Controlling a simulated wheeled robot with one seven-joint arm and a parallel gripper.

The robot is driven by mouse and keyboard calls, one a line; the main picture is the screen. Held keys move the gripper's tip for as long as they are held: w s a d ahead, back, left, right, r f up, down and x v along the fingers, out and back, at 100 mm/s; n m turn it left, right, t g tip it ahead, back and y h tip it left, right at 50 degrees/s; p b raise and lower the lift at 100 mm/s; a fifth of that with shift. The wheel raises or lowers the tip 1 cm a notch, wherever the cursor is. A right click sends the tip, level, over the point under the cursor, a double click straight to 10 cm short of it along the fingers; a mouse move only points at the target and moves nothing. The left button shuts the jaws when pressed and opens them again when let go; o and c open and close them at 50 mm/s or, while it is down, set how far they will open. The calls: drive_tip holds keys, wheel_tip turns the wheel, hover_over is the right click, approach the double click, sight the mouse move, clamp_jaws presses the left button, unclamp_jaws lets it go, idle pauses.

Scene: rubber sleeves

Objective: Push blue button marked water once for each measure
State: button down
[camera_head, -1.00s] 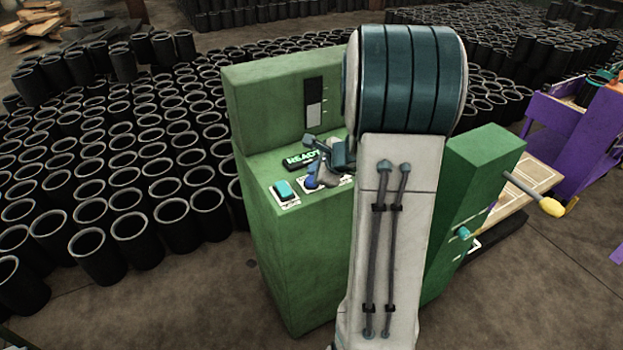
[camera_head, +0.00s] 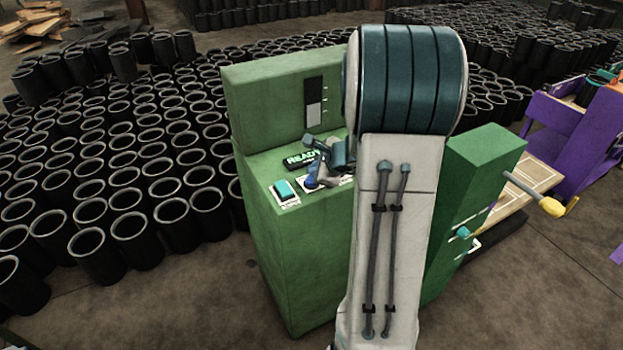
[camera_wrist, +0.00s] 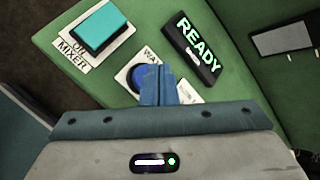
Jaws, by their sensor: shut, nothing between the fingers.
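The blue button (camera_wrist: 139,78) sits on a white plate marked "WA…" in the wrist view; the rest of the label is hidden by my gripper. My gripper (camera_wrist: 154,72) is shut, with its fingertips over the right part of the blue button. I cannot tell whether they touch it. In the head view the blue button (camera_head: 311,181) shows beside my gripper (camera_head: 318,180), on the ledge of the green machine (camera_head: 285,240). A display (camera_wrist: 193,52) above the button reads "READY". The machine's upright panel carries a level gauge (camera_head: 314,103).
Another white label (camera_wrist: 188,94) is partly hidden at the right of my fingers. Many black sleeves (camera_head: 130,226) stand left of the machine. A lever with a yellow knob (camera_head: 551,206) sticks out at the right.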

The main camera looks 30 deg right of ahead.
drive_tip(key=shift+f+b, duration=0.4)
drive_tip(key=shift+b, duration=0.05)
drive_tip(key=shift+f+b, duration=0.35)
drive_tip(key=shift+b, duration=0.15)
idle(0.5)
drive_tip(key=shift+r, duration=0.15)
idle(0.3)
drive_tip(key=shift+r+p, duration=0.55)
drive_tip(key=shift+r, duration=0.15)
drive_tip(key=shift+r, duration=0.1)
wheel_tip(320, 180, up, 5)
drive_tip(key=p, duration=0.4)
idle(0.5)
idle(1.8)
